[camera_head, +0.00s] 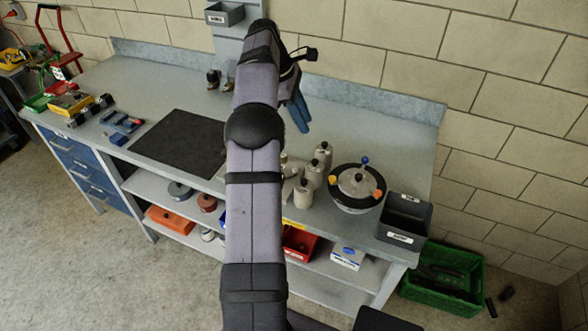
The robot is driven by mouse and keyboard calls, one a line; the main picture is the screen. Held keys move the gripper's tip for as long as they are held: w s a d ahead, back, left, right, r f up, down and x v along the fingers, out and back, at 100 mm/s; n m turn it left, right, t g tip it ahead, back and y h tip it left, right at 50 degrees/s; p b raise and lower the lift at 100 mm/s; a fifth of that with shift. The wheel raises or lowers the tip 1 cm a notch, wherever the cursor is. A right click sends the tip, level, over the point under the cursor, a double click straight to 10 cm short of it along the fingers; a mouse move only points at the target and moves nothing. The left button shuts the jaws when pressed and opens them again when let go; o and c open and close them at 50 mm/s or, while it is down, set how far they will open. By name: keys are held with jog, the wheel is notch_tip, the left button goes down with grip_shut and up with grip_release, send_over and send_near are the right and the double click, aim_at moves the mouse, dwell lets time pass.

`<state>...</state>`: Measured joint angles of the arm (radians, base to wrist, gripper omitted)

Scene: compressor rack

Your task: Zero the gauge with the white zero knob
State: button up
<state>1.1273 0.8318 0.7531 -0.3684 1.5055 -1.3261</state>
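My arm rises through the middle of the picture, and its wrist bends down near the back wall. My gripper (300,122) shows as blue fingers pointing down over the back of the bench; whether they are apart or touching is too small to tell. I cannot make out a gauge or a white zero knob; my arm hides part of the bench and wall. A round pot (357,187) with a metal lid, a blue-topped post and orange knobs stands on the bench at the right, apart from my gripper.
Several grey bottles (313,173) stand left of the pot. A dark bin (404,217) sits at the bench's right end. A black mat (180,144) lies left of my arm. Small fittings (213,78) stand at the back. A green crate (442,280) is on the floor.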

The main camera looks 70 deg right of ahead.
jog(key=s+a+f+m, duration=0.1)
jog(key=a+f+m, duration=0.2)
jog(key=f+m, duration=0.15)
jog(key=m+t+h, duration=0.2)
jog(key=m+t, duration=0.1)
jog(key=m, duration=1.4)
send_near(295, 169)
jog(key=shift+s+f, duration=0.1)
jog(key=shift+f, duration=0.1)
jog(key=shift+d+f, duration=0.1)
jog(key=shift+n, duration=0.25)
jog(key=shift+p+x, duration=1.3)
jog(key=shift+x, duration=2.2)
grip_shut()
